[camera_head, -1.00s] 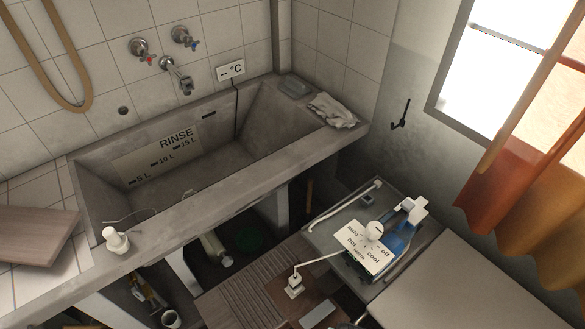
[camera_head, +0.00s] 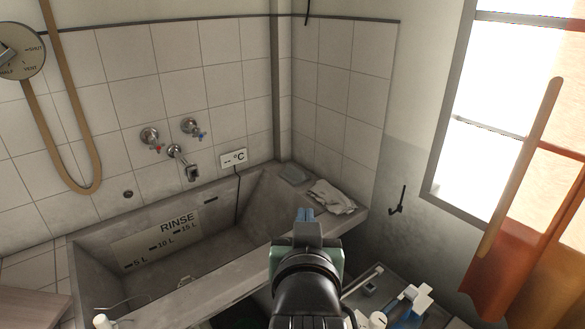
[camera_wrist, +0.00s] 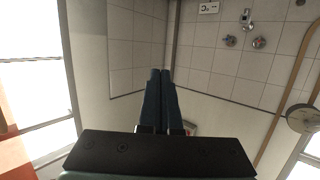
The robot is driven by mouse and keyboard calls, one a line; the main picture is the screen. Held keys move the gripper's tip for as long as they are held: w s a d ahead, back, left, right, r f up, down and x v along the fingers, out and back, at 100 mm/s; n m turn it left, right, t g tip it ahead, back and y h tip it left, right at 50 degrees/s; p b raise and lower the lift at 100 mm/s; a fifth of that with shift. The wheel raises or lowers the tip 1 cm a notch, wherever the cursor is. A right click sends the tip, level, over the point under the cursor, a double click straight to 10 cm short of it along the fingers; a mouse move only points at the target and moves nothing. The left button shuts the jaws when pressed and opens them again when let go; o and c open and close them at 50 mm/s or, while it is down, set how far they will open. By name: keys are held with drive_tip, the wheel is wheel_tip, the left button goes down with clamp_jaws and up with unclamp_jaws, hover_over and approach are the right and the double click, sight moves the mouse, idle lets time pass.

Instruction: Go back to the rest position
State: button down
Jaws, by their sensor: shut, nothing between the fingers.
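My gripper (camera_head: 305,215) is raised in the lower middle of the head view, in front of the concrete washtub (camera_head: 240,262). Its fingers are together and hold nothing. In the wrist view my gripper (camera_wrist: 160,75) shows two dark blue fingers side by side, pointing toward the tiled wall. The lower part of the tub's right end is hidden behind my arm in the head view.
Two taps and a spout (camera_head: 192,172) are on the tiled wall. A folded cloth (camera_head: 332,197) lies on the tub's right rim. A hose (camera_head: 62,110) hangs at the left. A window (camera_head: 480,120) with an orange curtain (camera_head: 520,250) is at the right.

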drive_tip(key=s+r+t+p, duration=0.2)
drive_tip(key=s+r+t, duration=0.2)
drive_tip(key=r, duration=0.9)
drive_tip(key=s+a+r+t+p, duration=0.1)
drive_tip(key=s+r+t, duration=0.3)
drive_tip(key=r, duration=0.8)
drive_tip(key=s+a+r+t+p, duration=0.1)
drive_tip(key=s+r+t+p, duration=0.2)
drive_tip(key=r, duration=1)
drive_tip(key=s+t, duration=0.1)
drive_tip(key=s, duration=0.2)
drive_tip(key=shift+s+r+n+y, duration=0.3)
drive_tip(key=shift+r, duration=0.05)
